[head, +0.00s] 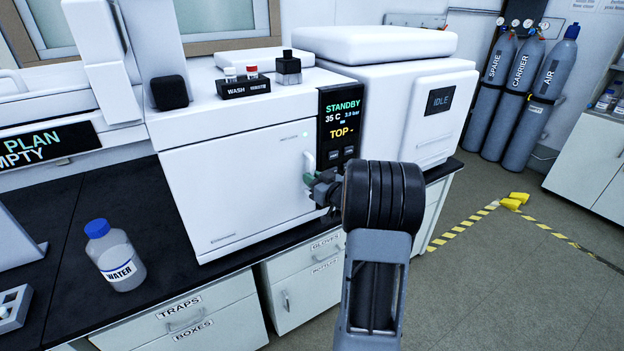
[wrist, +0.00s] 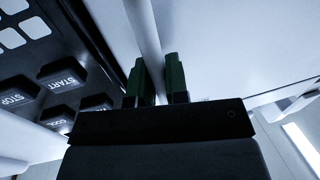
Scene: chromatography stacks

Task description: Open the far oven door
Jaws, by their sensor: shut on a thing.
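The white oven door (head: 235,185) on the front of the middle instrument looks closed. Its upright pale handle (head: 308,164) is at the door's right edge, beside the dark control panel. My gripper (head: 311,179) is at the handle, with my arm in front hiding part of the panel side. In the wrist view the two green fingertips of my gripper (wrist: 156,80) stand on either side of the pale handle bar (wrist: 145,35), shut on it. The white door face (wrist: 230,50) fills the right of that view.
Panel buttons (wrist: 60,80) lie close left of the fingers in the wrist view. A water bottle (head: 116,257) stands on the black bench (head: 62,315) left of the door. Gas cylinders (head: 535,100) stand at the back right. The floor (head: 500,290) on the right is mostly clear.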

